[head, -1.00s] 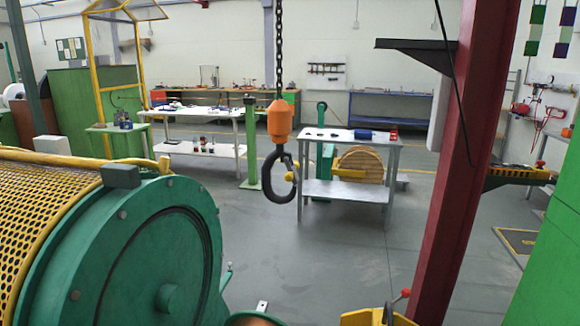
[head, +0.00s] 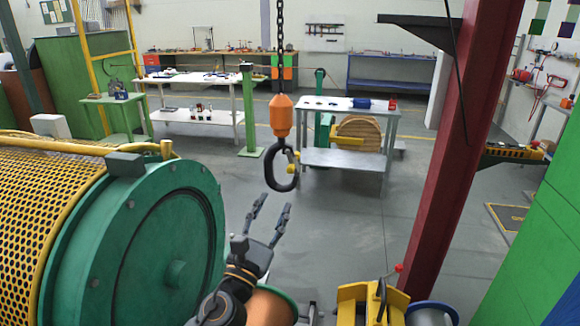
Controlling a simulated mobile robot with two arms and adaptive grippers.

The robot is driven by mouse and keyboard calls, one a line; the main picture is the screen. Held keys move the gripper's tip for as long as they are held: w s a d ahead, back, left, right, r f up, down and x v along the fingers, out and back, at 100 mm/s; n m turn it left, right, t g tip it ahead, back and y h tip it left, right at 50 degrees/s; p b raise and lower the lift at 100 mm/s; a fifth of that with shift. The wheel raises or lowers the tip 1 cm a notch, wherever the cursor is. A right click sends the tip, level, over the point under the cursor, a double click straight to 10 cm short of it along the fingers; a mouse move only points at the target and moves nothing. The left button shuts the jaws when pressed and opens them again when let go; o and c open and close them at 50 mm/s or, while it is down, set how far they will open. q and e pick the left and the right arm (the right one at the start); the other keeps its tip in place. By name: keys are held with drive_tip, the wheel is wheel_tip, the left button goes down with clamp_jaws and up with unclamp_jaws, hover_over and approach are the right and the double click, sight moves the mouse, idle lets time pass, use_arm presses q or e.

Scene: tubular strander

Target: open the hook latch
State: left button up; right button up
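The crane hook (head: 281,176) is dark, with an orange block (head: 281,117) above it, and hangs from a chain in the middle of the head view. Its latch (head: 292,157) lies across the hook's mouth on the right side; small yellow parts show there. I cannot tell clearly whether the latch is shut. My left gripper (head: 272,216) is below the hook, its two dark fingers spread apart and pointing up. It is open, empty and apart from the hook. My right gripper is not in view.
A large green drum machine with yellow mesh (head: 125,235) fills the left. A dark red column (head: 440,160) stands on the right. A yellow device (head: 368,303) is at the bottom. A grey table (head: 345,160) stands behind the hook, with open floor between.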

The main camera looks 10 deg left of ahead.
sight(289, 173)
use_arm(q)
drive_tip(key=p+x, duration=0.1)
drive_tip(key=x, duration=0.9)
drive_tip(key=shift+w+p, duration=0.15)
drive_tip(key=shift+p, duration=0.2)
drive_tip(key=shift+w+d+r, duration=0.1)
drive_tip(key=shift+w, duration=0.6)
drive_tip(key=shift+c, duration=0.4)
clamp_jaws()
